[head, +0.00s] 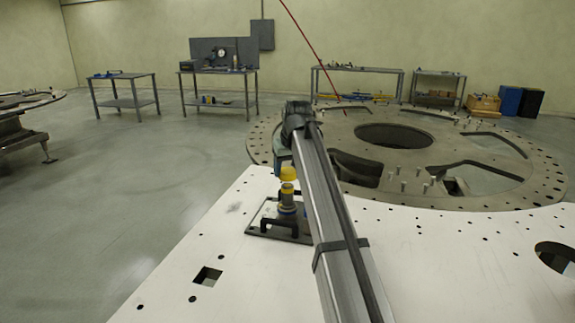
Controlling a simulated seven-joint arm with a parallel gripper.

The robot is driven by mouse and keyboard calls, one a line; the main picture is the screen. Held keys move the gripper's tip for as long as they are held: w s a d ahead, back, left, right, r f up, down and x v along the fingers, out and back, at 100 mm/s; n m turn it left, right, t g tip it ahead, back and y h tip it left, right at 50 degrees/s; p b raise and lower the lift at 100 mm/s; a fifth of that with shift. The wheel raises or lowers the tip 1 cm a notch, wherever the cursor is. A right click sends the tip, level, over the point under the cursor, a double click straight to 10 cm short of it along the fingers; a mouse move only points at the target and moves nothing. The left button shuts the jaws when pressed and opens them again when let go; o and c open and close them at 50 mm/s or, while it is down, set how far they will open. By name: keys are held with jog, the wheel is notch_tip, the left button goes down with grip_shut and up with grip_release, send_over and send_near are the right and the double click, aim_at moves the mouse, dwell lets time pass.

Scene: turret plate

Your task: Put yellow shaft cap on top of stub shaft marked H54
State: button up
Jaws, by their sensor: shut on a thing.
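The yellow shaft cap (288,174) shows just left of my arm, directly above a short upright brownish-yellow shaft (287,194) with a blue lower part. Whether the cap touches this shaft or is slightly above it, I cannot tell. My gripper (280,164) hangs from the dark wrist at the arm's far end, close beside and behind the cap. It is shut on the cap; its fingertips are mostly hidden. The marking H54 is not readable on any shaft.
The shaft stands on a dark base plate (257,232) with a black handle (274,226), on the white plate (180,262). A large round turret plate (480,192) with openings and small studs lies beyond. My arm hides the right side. Workbenches stand far back.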

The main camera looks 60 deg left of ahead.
jog(key=shift+f, duration=2.2)
jog(key=o, duration=1.2)
jog(key=v, duration=1.4)
jog(key=shift+a, duration=0.1)
